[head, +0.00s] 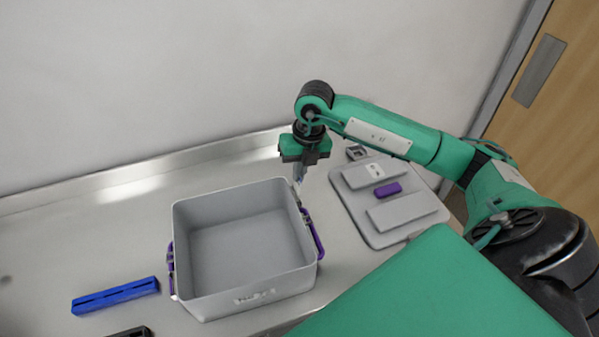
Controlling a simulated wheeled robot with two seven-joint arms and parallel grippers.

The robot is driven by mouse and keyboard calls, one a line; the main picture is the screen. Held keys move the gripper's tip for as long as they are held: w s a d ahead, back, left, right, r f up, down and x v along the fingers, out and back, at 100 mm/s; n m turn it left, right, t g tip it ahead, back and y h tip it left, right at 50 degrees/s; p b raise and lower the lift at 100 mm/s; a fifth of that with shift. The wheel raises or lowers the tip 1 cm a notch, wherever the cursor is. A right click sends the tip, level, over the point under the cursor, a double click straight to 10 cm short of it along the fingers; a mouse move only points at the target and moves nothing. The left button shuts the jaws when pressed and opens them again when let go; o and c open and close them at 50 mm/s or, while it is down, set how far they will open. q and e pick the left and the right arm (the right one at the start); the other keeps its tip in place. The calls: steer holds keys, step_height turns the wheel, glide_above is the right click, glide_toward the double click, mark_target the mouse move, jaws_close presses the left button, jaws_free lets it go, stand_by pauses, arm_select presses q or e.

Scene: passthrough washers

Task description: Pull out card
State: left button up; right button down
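My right gripper (300,178) points down near the back right corner of the grey bin. Its fingers are small and partly blend with the bin's rim, so I cannot tell whether they are open or shut or hold anything. I cannot make out a card for certain. A blue slotted block (115,296) lies on the counter at the lower left. A small grey device (356,153) sits behind the lid, to the right of my gripper; its details are too small to tell. My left gripper is not in view.
An open, empty grey bin (245,235) with purple side latches stands mid-counter. Its grey lid (385,238) with a purple handle (388,190) lies to the right. A dark object (132,332) is cut off at the bottom edge. The metal counter (75,225) is clear at left.

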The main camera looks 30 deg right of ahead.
steer(key=shift+r+p, duration=0.85)
steer(key=shift+r, duration=0.95)
